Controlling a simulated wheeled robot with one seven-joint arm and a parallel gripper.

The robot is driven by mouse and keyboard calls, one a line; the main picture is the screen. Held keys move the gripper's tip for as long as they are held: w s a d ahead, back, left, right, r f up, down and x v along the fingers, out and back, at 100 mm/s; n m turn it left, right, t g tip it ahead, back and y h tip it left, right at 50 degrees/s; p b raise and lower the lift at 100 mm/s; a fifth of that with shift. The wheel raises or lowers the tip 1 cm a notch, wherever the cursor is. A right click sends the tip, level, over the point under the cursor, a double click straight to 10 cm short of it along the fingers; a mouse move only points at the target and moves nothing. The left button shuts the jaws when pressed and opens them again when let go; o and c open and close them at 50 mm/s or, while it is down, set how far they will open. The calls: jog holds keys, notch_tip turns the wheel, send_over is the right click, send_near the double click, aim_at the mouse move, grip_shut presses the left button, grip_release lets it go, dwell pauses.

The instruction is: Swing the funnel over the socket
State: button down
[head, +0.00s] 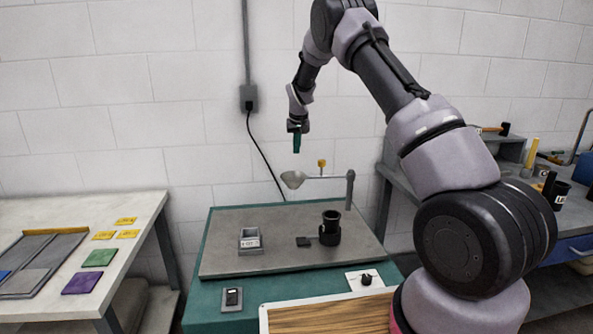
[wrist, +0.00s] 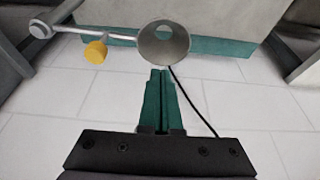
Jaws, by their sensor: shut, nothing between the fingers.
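The pale grey funnel (head: 293,180) hangs on a thin horizontal arm from an upright grey post (head: 349,190). A yellow knob (head: 321,164) stands on that arm. Below and right of the funnel in the picture, a black cylinder (head: 330,230), possibly the socket, stands on the grey board. The funnel does not appear over it. My gripper (head: 296,151) is shut and empty, pointing down above the funnel. In the wrist view, the funnel (wrist: 160,53) lies just beyond the teal fingertips (wrist: 160,72), with the knob (wrist: 96,52) to its left. They look apart.
A grey open box (head: 251,246) with a label sits left of the cylinder. A black block (head: 303,242) lies beside the cylinder. A small black switch (head: 233,297) is on the bench front. A side table (head: 120,250) holds coloured tiles at left. A cable hangs on the wall behind.

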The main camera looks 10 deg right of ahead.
send_over(297, 182)
jog(key=w, duration=0.4)
notch_tip(297, 182, down, 10)
jog(key=r, duration=0.1)
jog(key=s+f, duration=0.1)
jog(key=s, duration=0.1)
jog(key=shift+s+f, duration=0.3)
jog(key=shift+f, duration=0.1)
jog(key=shift+s+f, duration=0.2)
jog(key=shift+s, duration=0.25)
jog(key=s+d+n+g+y, duration=0.1)
jog(key=s+d+n, duration=0.4)
jog(key=s, duration=0.5)
jog(key=s+d+n+y, duration=0.2)
jog(key=s+d+n, duration=0.4)
jog(key=s+d, duration=0.3)
jog(key=shift+s+d+g, duration=0.4)
